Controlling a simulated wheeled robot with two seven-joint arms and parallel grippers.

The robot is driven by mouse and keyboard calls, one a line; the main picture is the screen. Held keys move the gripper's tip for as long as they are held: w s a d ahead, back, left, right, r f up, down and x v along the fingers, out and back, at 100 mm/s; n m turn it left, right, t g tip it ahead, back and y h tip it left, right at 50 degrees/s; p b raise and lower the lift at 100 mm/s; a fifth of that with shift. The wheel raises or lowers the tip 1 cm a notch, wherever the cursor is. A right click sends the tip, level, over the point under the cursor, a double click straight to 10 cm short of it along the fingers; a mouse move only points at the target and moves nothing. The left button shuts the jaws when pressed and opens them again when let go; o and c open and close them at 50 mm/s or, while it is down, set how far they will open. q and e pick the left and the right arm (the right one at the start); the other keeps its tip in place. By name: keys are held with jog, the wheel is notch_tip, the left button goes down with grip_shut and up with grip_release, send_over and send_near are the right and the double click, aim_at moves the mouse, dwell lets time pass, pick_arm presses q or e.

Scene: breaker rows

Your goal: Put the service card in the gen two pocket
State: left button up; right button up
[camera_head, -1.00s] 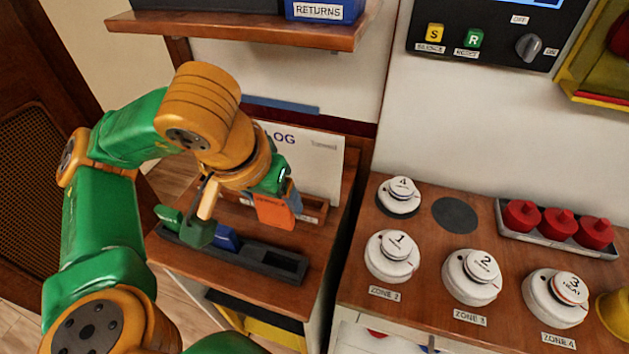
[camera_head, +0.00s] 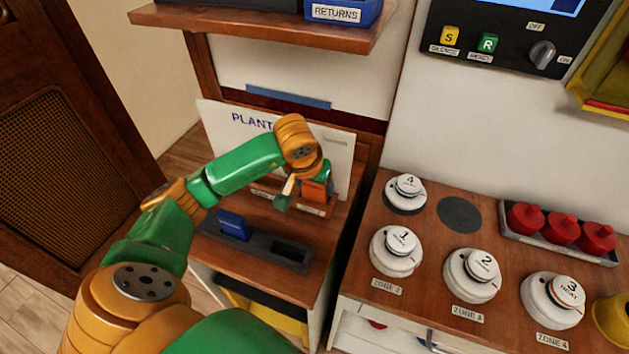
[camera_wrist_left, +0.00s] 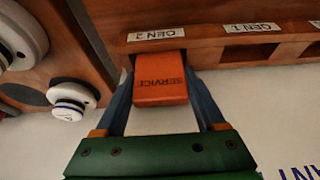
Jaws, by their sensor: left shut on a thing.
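The orange service card (camera_wrist_left: 160,88) is held between the two fingers of my left gripper (camera_wrist_left: 161,80), which is shut on it. In the left wrist view the card's far end meets the wooden pocket rack (camera_wrist_left: 203,55) at the pocket beside the GEN 2 label (camera_wrist_left: 157,34). How deep it sits in that pocket is hidden. In the head view the card (camera_head: 314,190) is upright at the rack's right end, partly hidden by my left gripper (camera_head: 308,182). My right gripper is not in view.
A dark holder (camera_head: 262,262) with a blue card (camera_head: 233,226) stands in front of the rack. A white board (camera_head: 228,118) is behind it. The GEN 1 label (camera_wrist_left: 252,25) marks the neighbouring pocket. White detectors (camera_head: 396,250) stand on the right-hand counter.

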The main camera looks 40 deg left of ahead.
pick_arm(q)
jog(key=shift+f, duration=0.2)
jog(key=shift+w+f+b, duration=0.1)
jog(key=shift+f+b, duration=0.1)
jog(key=shift+b, duration=0.1)
jog(key=o, duration=1.3)
jog(key=shift+o, duration=0.2)
jog(key=shift+r, duration=0.1)
jog(key=shift+r, duration=0.3)
jog(key=v, duration=1.1)
jog(key=shift+s+r+p, duration=0.25)
jog(key=shift+r+p, duration=0.05)
